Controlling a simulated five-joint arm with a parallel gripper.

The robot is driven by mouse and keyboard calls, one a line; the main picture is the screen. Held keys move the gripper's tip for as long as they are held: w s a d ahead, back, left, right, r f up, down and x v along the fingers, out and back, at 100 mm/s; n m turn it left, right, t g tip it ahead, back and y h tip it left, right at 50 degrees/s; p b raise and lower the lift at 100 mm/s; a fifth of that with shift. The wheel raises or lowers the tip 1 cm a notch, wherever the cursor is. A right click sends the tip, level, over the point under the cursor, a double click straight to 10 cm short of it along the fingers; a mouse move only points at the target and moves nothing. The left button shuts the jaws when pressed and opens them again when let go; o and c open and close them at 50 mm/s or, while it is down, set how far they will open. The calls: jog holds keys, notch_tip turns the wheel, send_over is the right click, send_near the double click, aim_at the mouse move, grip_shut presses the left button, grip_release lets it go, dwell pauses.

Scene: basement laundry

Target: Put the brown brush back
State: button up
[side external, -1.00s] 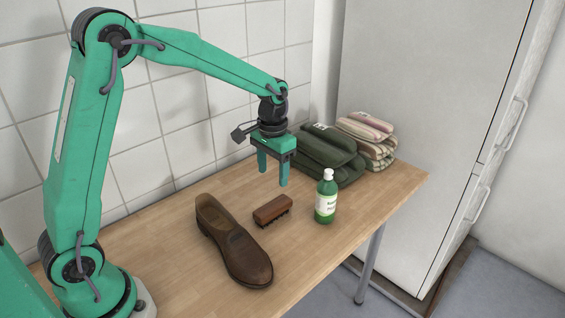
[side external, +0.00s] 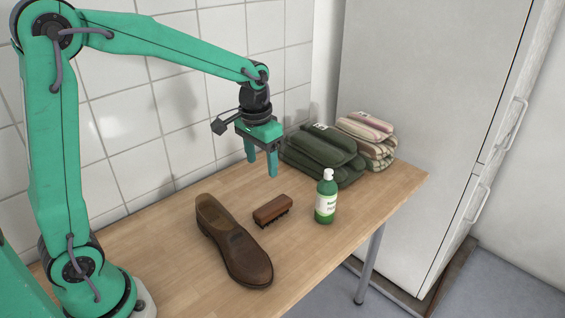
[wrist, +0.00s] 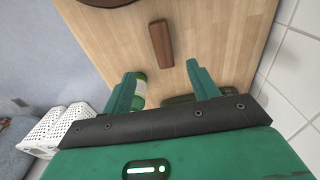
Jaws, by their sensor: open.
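The brown brush (side external: 272,209) lies on the wooden table between a brown shoe and a green bottle, bristles down. It also shows in the wrist view (wrist: 161,44), ahead of the fingers and roughly between their lines. My gripper (side external: 261,168) is open and empty, with its fingers pointing down above the table, behind the brush in the side view. Its two fingers also show in the wrist view (wrist: 161,88), apart with nothing between them but table and part of the bottle's area near the left finger.
The brown shoe (side external: 236,243) lies left of the brush. The green bottle (side external: 325,203) stands upright to the right. Folded green towels (side external: 322,152) and striped towels (side external: 369,138) lie at the back. White baskets (wrist: 60,127) stand on the floor. Bare table (side external: 150,247) shows at the left.

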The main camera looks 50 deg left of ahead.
jog(key=s+r+t, duration=0.2)
jog(key=s+r, duration=0.1)
jog(key=s, duration=0.6)
jog(key=s+r+t, duration=0.2)
jog(key=s+r, duration=0.2)
jog(key=s, duration=0.6)
jog(key=shift+d+t, duration=0.4)
